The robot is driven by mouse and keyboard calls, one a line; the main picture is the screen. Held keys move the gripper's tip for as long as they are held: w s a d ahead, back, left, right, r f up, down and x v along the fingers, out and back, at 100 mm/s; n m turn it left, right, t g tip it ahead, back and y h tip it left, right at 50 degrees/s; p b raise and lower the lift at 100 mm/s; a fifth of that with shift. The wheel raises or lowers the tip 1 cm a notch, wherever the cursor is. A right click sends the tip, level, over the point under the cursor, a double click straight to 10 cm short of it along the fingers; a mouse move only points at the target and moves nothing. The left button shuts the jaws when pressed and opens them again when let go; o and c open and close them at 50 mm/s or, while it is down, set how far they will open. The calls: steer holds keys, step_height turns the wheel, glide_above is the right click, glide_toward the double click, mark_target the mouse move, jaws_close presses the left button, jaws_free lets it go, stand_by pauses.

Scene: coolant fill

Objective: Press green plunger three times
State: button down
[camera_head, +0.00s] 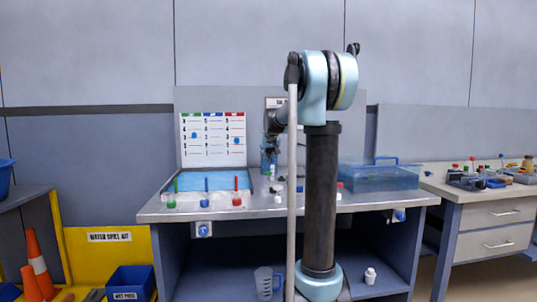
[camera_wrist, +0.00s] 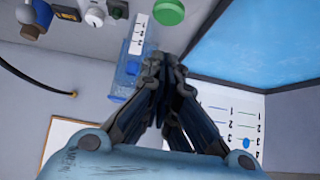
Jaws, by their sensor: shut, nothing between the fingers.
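In the wrist view, a round green top (camera_wrist: 169,12) shows at the upper edge, beyond my shut fingers and apart from them; it may be the green plunger. My gripper (camera_wrist: 164,68) points toward the worktop with its fingertips together and nothing between them. In the head view, my gripper (camera_head: 271,151) hangs over the middle of the bench, beside a blue see-through container (camera_head: 265,162). A small green part shows just below it. A green knob (camera_head: 171,203) sits at the bench's front left, with a green upright stick (camera_head: 176,186) behind it.
A chart (camera_head: 212,140) with green, blue and red columns stands behind a blue-surfaced tray (camera_head: 210,181). Blue (camera_head: 204,203) and red (camera_head: 237,202) knobs line the front edge. A blue lidded box (camera_head: 378,176) stands right. A jug (camera_head: 264,283) is on the lower shelf.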

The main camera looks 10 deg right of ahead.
glide_above(268, 173)
steer(key=f, duration=0.2)
steer(key=w+f, duration=0.1)
steer(key=f, duration=0.1)
steer(key=shift+f, duration=0.85)
steer(key=shift+s+f, duration=0.1)
steer(key=shift+f, duration=1.3)
steer(key=shift+r, duration=0.35)
step_height(268, 173, up, 4)
steer(key=shift+s+f, duration=0.1)
steer(key=v, duration=0.9)
steer(key=shift+s, duration=0.15)
